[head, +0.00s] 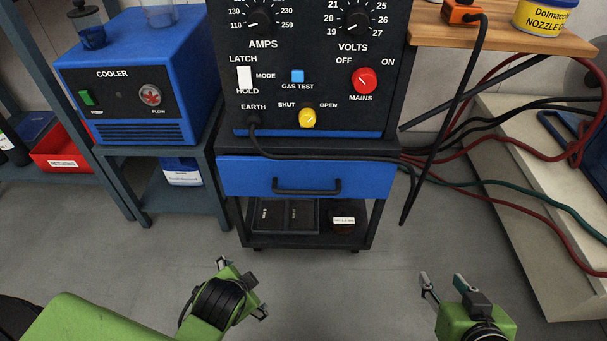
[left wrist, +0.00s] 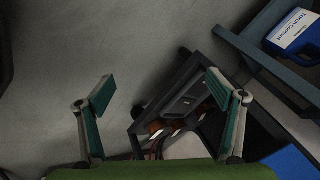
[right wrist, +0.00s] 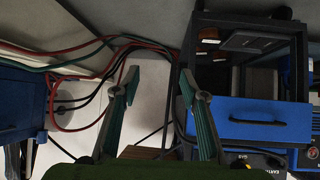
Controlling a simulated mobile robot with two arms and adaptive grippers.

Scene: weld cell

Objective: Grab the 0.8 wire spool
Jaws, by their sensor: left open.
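A dark round spool-like item with a white label (head: 343,222) stands on the lower shelf of the welder cart. Its label is too small to read, so I cannot tell whether it is the 0.8 spool. Brown-copper items with pale labels show on the shelf in the left wrist view (left wrist: 155,128) and in the right wrist view (right wrist: 209,40). My left gripper (head: 243,286) is open and empty, in front of the cart and apart from it. My right gripper (head: 443,284) is open and empty, right of the cart.
A flat black case (head: 286,215) lies beside the labelled item. A blue drawer (head: 300,178) sits above the shelf. A cooler (head: 140,75) stands on a side stand. Cables (head: 470,165) hang right of the cart, by a pale bench (head: 540,220). The floor in front is clear.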

